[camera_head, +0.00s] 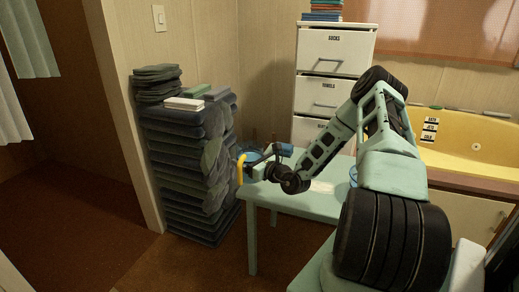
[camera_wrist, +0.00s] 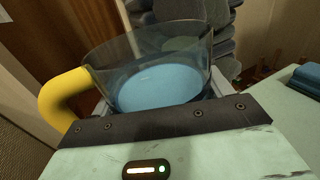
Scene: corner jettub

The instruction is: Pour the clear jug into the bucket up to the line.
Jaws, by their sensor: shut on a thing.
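The clear jug (camera_wrist: 150,50) has a yellow handle and holds blue liquid (camera_wrist: 160,88). In the wrist view it sits between the fingers of my gripper (camera_wrist: 158,104), which is shut on it. The jug looks close to upright. In the head view its yellow handle (camera_head: 240,168) shows at the left end of the green table, with my gripper (camera_head: 260,158) just to its right. A blue curved edge (camera_head: 353,175) shows behind my arm on the table. It may be the bucket, but my arm hides most of it and no line can be made out.
The green table (camera_head: 292,202) stands below my arm. A tall stack of folded grey cloths (camera_head: 185,165) rises behind its left end. A white drawer cabinet (camera_head: 333,55) stands behind, and a yellow tub (camera_head: 470,140) is at the right. Brown floor is free at the left.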

